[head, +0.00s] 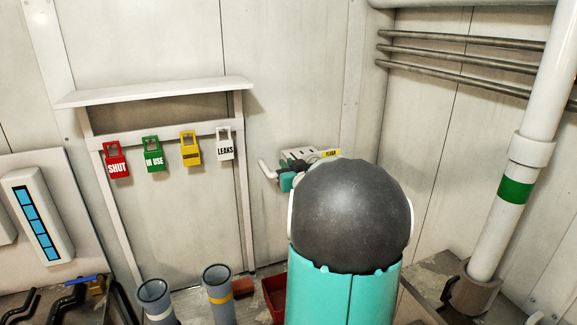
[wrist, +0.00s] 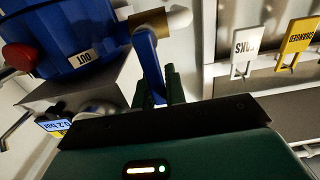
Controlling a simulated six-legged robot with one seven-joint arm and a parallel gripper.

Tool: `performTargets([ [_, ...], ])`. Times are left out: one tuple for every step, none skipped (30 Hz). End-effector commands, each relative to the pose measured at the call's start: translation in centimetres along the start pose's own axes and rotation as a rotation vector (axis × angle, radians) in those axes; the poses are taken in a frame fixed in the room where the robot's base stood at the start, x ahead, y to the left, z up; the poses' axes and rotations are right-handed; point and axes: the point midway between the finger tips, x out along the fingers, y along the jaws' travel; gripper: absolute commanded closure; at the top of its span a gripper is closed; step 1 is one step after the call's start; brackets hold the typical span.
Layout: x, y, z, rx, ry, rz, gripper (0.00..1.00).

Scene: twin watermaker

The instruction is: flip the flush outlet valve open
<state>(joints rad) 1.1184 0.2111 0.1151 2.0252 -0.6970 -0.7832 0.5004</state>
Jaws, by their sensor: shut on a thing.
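In the wrist view, a blue lever (wrist: 151,62) hangs from a brass valve body (wrist: 154,18) at the top middle. The pipe runs left to right there, and the lever points across it in the picture. My gripper (wrist: 158,88) has its dark green fingers shut around the lower end of the lever.
A blue housing (wrist: 75,35) marked OUT, with a red knob (wrist: 20,57), is left of the valve. Red (head: 116,160), green (head: 153,154), yellow (head: 190,148) and white (head: 225,143) tags hang from a wall rack. Grey tubes (head: 218,295) stand below. A white pipe (head: 508,180) rises at right.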

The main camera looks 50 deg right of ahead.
Motion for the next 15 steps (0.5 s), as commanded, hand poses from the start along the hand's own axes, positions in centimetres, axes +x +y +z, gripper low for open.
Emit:
performTargets([
  [0.0,-0.1,0.0,-0.008,0.000,0.000,1.00],
  [0.0,-0.1,0.0,-0.014,0.000,0.000,1.00],
  [0.0,-0.1,0.0,-0.023,0.000,0.000,1.00],
  [0.0,-0.2,0.0,-0.032,0.000,0.000,1.00],
  [0.0,-0.2,0.0,-0.043,0.000,0.000,1.00],
  [0.0,-0.4,0.0,-0.059,0.000,-0.001,1.00],
  [0.0,-0.5,0.0,-0.074,0.000,-0.002,1.00],
  [0.0,-0.5,0.0,-0.089,0.000,-0.001,1.00],
  [0.0,-0.6,0.0,-0.113,0.000,0.000,1.00],
  [0.0,-0.8,0.1,-0.131,0.000,-0.001,1.00],
  [0.0,-0.9,0.1,-0.151,0.000,-0.002,1.00],
  [0.0,-1.0,0.1,-0.181,0.000,-0.001,1.00],
  [0.0,-1.1,0.1,-0.205,0.000,-0.001,1.00],
  [0.0,-1.3,0.1,-0.230,0.000,-0.002,1.00],
  [0.0,-1.4,0.2,-0.265,0.000,-0.002,1.00],
])
